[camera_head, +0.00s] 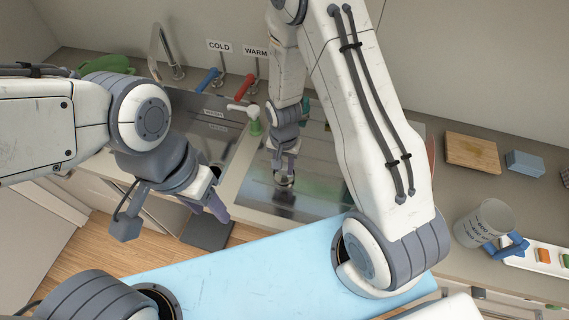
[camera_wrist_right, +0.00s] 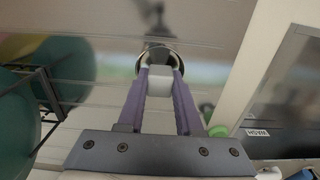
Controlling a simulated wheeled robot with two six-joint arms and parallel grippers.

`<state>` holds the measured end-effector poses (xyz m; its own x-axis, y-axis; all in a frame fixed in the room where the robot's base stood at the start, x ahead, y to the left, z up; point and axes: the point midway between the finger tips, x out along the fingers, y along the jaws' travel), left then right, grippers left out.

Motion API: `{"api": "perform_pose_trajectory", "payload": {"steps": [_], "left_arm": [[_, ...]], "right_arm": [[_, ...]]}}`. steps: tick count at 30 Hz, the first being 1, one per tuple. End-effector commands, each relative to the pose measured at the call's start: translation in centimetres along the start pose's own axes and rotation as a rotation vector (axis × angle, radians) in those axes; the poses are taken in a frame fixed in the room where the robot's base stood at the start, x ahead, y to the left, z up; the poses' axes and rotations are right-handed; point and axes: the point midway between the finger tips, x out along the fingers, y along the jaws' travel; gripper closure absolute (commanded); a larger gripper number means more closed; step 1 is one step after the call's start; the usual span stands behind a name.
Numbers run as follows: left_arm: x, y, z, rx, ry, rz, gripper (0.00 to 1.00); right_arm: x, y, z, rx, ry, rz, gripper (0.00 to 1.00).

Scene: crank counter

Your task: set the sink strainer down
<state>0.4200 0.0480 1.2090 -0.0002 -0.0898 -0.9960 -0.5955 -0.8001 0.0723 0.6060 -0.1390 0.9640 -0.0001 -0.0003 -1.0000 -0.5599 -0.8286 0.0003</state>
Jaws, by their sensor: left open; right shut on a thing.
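My right gripper (camera_head: 285,165) is shut on the sink strainer (camera_head: 284,182), over the steel surface right of the wash basin (camera_head: 203,122). In the right wrist view, the purple fingers (camera_wrist_right: 159,85) hold the strainer's pale middle part, with its round metal rim (camera_wrist_right: 172,50) beyond the fingertips. I cannot tell whether the strainer touches the steel surface (camera_head: 325,195). My left gripper (camera_head: 212,194) is open and empty near the counter's front edge, left of the strainer. My right arm hides part of the area behind the strainer.
Blue (camera_head: 208,80) and red (camera_head: 246,86) tap levers stand at the back. A white-and-green thing (camera_head: 254,123) is near the basin's divider. The right wrist view shows a dark rack with green plates (camera_wrist_right: 62,62). A measuring beaker (camera_head: 484,222) stands at right.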

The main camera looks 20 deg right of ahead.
Motion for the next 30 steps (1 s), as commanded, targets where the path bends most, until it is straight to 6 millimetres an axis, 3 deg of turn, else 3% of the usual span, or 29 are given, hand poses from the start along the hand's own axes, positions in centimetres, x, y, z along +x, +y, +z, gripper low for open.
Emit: {"api": "perform_pose_trajectory", "payload": {"steps": [9, 10, 12, 22, 26, 30], "left_arm": [[0.5, 0.0, 0.0, -0.001, 0.0, 0.0, 0.5], [0.3, 0.0, 0.0, -0.001, 0.0, 0.0, 0.5], [0.3, 0.0, 0.0, -0.001, 0.0, 0.0, 0.5], [0.1, 0.0, 0.0, -0.001, 0.0, 0.0, 0.5], [0.3, 0.0, 0.0, 0.0, 0.0, 0.0, 0.5], [0.9, -0.1, 0.1, -0.001, 0.0, 0.0, 0.5]], "right_arm": [[0.5, 0.0, 0.0, 0.0, 0.0, 0.0, 1.0], [0.3, 0.0, 0.0, 0.0, 0.0, 0.0, 0.54], [0.3, 0.0, 0.0, 0.0, 0.0, 0.0, 0.36], [0.1, 0.0, 0.0, 0.0, 0.0, 0.0, 0.36], [-0.7, -0.1, -0.1, 0.0, 0.003, -0.003, 0.36], [-2.7, -0.1, -0.1, 0.0, 0.005, -0.005, 0.36]]}}
